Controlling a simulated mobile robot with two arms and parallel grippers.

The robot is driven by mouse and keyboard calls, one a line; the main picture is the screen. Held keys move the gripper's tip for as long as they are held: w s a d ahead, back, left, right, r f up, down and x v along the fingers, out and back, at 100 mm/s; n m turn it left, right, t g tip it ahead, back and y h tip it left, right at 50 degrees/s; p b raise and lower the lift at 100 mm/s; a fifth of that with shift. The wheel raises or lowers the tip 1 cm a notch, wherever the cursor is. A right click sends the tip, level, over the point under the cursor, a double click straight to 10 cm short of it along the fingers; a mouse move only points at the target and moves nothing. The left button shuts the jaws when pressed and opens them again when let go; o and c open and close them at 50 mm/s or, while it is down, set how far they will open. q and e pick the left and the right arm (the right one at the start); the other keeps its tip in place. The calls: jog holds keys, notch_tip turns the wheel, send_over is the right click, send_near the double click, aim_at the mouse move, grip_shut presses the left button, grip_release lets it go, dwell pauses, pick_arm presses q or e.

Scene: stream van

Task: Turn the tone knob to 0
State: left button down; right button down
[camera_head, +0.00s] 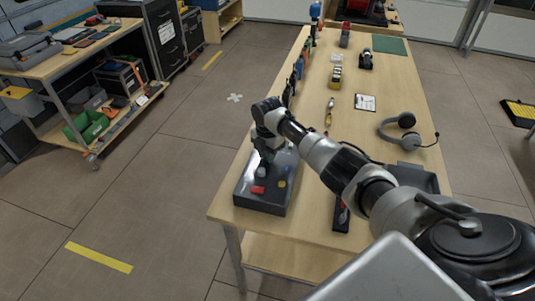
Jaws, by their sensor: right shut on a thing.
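A dark box (273,200) with controls on its top sits at the table's near left corner. On its top I see a red block-like control (258,190), a small yellow one (282,184) and a pale grey knob-like part (261,172). My right gripper (264,163) points down over the box's top, shut on a knob there. The fingers and wrist hide most of that knob. I cannot read its setting or any labels. My left gripper is not in view.
Open floor lies left of the table.

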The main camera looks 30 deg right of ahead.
jog(key=shift+n, duration=0.6)
jog(key=c, duration=1)
grip_release()
jog(key=shift+r, duration=0.1)
notch_tip(320, 180, up, 11)
jog(key=shift+f+b, duration=0.15)
jog(key=shift+b, duration=0.4)
jog(key=shift+f, duration=0.1)
